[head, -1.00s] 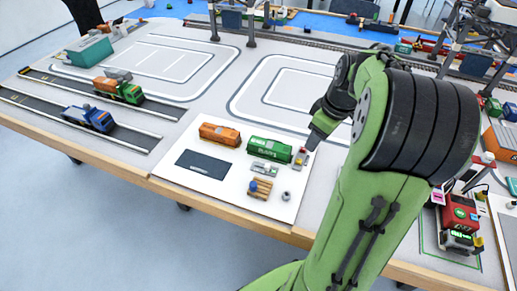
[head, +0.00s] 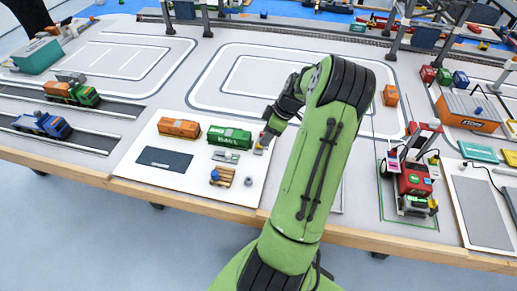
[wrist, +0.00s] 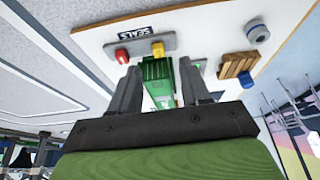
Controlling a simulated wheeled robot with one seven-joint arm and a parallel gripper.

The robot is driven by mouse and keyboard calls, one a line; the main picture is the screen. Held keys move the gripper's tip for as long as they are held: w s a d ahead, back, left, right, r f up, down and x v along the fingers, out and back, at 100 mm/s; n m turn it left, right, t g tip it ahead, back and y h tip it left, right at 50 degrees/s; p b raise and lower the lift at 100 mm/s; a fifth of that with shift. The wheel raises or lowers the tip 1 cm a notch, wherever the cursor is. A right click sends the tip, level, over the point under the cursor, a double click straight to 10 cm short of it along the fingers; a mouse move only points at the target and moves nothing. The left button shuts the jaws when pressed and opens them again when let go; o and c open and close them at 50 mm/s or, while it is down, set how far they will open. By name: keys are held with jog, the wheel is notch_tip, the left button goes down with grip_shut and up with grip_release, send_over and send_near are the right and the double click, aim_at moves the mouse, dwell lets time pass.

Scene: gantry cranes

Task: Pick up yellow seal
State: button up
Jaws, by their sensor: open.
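The yellow seal (wrist: 157,48) is a small block on a grey holder (wrist: 140,43) labelled SEALS, in the wrist view. A red seal (wrist: 122,56) sits on the same holder. My gripper (wrist: 159,66) is open and empty, its two dark fingers apart. The yellow seal shows just past the fingertips, roughly in line with the gap, and I see no contact. A green container (wrist: 157,82) shows between the fingers. In the head view, my gripper is small and dark beside the holder at the white board's right side, and the yellow seal is hard to make out.
On the white board (head: 195,190) are an orange container (head: 178,128), a green container (head: 229,137), a dark plate (head: 165,158), a wooden pallet (head: 221,177) and a grey ring (head: 248,181). A red vehicle (head: 415,180) stands to the right. Toy trucks stand at left.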

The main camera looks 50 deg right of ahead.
aim_at(259, 146)
jog(key=b+x, duration=0.1)
jog(key=x, duration=0.4)
jog(key=shift+w+f+b, duration=0.15)
jog(key=shift+f+b, duration=0.05)
jog(key=shift+b, duration=0.1)
jog(key=shift+r, duration=0.1)
grip_shut()
